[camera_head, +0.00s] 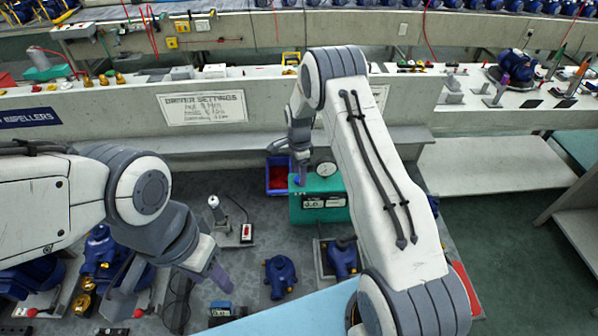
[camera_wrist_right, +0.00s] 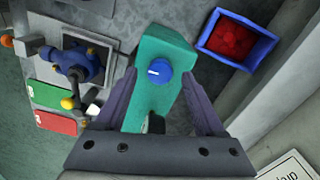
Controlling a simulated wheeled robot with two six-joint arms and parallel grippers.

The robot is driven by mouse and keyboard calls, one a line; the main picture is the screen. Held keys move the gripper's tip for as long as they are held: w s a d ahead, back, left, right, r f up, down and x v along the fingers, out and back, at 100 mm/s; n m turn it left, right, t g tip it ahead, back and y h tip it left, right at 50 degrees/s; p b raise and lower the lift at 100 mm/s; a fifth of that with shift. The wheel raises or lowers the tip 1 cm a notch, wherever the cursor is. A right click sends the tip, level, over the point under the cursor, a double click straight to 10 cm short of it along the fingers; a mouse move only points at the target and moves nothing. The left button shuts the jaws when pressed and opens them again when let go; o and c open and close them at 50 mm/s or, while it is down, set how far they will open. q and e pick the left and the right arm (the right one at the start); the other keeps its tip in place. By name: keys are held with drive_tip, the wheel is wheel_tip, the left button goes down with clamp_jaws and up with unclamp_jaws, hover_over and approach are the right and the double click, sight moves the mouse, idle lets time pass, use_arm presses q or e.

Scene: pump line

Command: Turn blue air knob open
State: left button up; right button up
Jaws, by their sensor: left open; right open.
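The blue air knob (camera_wrist_right: 159,71) sits on top of the green box (camera_wrist_right: 152,45), with a white line on its face. In the right wrist view it lies between the spread fingers of my right gripper (camera_wrist_right: 160,98), which is open and empty. In the head view the green box (camera_head: 322,206) stands on the bench with a round gauge (camera_head: 325,168) and a display. There my right gripper (camera_head: 301,165) is above its left end, and the knob is hidden. My left gripper (camera_head: 210,285) is low at the left over the bench, open, away from the box.
A blue bin (camera_head: 278,177) with red contents is beside the box. Blue pump parts (camera_head: 281,275) stand on the bench in front. A concrete ledge (camera_head: 200,140) runs behind.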

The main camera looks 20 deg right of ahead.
drive_tip(key=shift+f, duration=0.65)
clamp_jaws()
